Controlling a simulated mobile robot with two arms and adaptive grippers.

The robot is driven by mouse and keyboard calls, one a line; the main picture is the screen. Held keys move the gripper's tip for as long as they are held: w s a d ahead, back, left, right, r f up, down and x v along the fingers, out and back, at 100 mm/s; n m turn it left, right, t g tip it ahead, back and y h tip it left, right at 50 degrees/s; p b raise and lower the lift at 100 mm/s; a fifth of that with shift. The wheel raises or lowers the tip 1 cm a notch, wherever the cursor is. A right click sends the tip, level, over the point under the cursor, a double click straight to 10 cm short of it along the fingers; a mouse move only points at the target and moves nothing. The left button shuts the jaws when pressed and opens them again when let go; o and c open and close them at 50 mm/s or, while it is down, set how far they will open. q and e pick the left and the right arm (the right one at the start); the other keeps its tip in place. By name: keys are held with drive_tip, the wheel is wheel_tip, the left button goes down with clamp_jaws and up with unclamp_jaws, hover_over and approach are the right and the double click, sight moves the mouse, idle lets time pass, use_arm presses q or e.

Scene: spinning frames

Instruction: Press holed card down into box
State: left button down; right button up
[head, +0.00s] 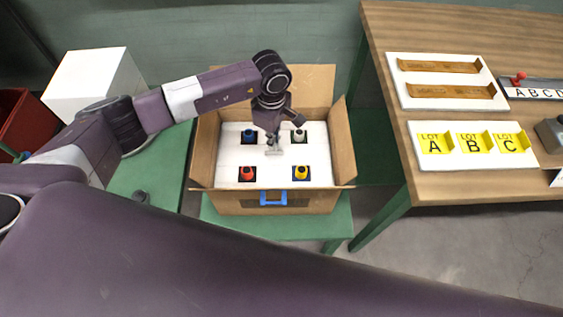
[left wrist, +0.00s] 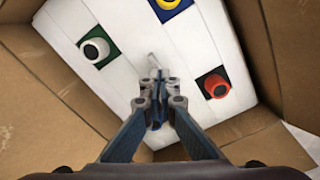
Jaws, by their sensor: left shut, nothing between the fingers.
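The white holed card (head: 232,152) lies inside the open cardboard box (head: 250,200). Through its square holes show a blue piece (head: 249,134), a white piece (head: 298,135), a red piece (head: 247,173) and a yellow piece (head: 301,172). My left gripper (head: 274,149) points down over the middle of the card, shut and empty. In the left wrist view the closed fingertips (left wrist: 155,75) are over bare card between the white piece (left wrist: 95,49) and the red piece (left wrist: 216,86). I cannot tell whether they touch the card. My right gripper is not in view.
The box flaps stand open, and a blue clip (head: 273,198) is on its front. It rests on a green bench (head: 335,222). A wooden table (head: 480,180) with lettered trays is at right; a white block (head: 95,80) and red bin (head: 20,125) are at left.

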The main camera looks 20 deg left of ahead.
use_arm(q)
wheel_tip(320, 180, up, 4)
drive_tip(key=shift+p, duration=1)
wheel_tip(320, 180, up, 3)
drive_tip(key=shift+f+p, duration=0.2)
drive_tip(key=shift+p, duration=0.45)
